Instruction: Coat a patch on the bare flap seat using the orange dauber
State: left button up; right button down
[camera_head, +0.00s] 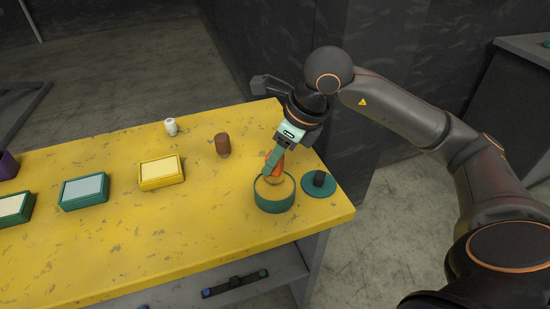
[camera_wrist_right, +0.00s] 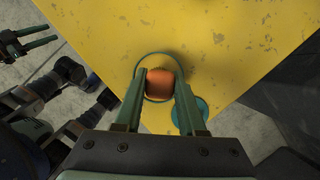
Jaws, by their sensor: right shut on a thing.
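My right gripper (camera_head: 273,163) is shut on the orange dauber (camera_head: 275,177), over the round green pot (camera_head: 274,205) with tan contents. In the right wrist view the dauber (camera_wrist_right: 158,82) sits between the fingers, inside the outline of the pot's rim (camera_wrist_right: 138,66). Its lower end is hidden, so I cannot tell whether it touches the contents. My left gripper (camera_wrist_right: 30,43) shows at the left of the right wrist view, its fingers apart and empty. I cannot tell which surface is the bare flap seat; the yellow box (camera_head: 160,184) and teal box (camera_head: 84,205) have pale flat tops.
A green lid (camera_head: 319,194) with a black knob lies right of the pot. A brown cylinder (camera_head: 222,144) and a small white bottle (camera_head: 171,127) stand behind. Another pale-topped green box (camera_head: 12,224) is at left. The yellow table's front (camera_head: 190,250) is clear.

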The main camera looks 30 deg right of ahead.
aim_at(268, 153)
jog(key=shift+r+p, duration=1.3)
jog(key=shift+r, duration=0.8)
